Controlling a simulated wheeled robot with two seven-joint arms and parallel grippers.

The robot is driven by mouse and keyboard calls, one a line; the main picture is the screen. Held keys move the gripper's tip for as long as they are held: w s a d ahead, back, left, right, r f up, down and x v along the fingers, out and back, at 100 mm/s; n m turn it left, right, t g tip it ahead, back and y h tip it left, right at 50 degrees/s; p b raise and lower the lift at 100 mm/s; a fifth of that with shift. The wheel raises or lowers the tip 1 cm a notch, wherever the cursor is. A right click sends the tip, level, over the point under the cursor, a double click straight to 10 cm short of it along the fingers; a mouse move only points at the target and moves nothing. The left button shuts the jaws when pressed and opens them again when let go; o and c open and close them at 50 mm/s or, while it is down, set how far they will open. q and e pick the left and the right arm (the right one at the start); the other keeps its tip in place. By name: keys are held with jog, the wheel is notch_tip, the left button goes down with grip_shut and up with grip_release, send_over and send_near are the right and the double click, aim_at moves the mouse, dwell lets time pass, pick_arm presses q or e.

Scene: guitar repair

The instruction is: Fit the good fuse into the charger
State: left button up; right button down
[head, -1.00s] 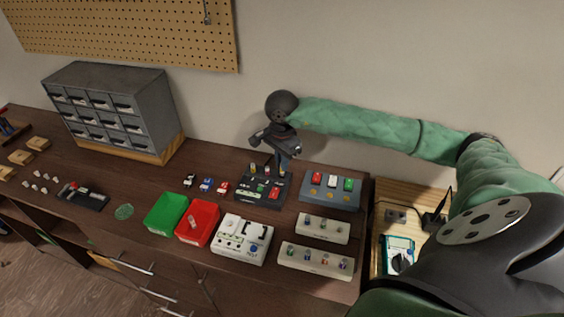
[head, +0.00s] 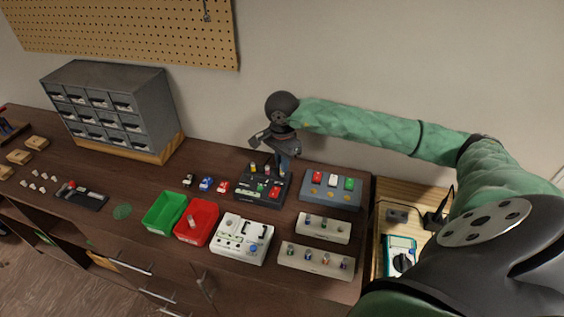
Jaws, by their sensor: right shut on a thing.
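My right gripper (head: 283,175) points down over the right back part of a dark box (head: 243,193), which may be the charger. The box has small coloured parts on its top. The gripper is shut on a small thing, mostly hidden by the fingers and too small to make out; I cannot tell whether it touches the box. My left gripper is out of view.
A green tray (head: 152,220), a white device (head: 226,257), two pale racks (head: 305,262) of small parts and a blue-grey block (head: 345,202) with coloured pieces crowd around the box. A grey drawer cabinet (head: 150,100) stands at the back left. A meter (head: 399,257) lies at the right.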

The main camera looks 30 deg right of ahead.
jog(key=shift+f+b, duration=0.8)
jog(key=shift+f, duration=0.1)
jog(key=c, duration=1)
grip_release()
jog(key=shift+r, duration=0.1)
jog(key=shift+r+p, duration=0.5)
jog(key=shift+r, duration=2.95)
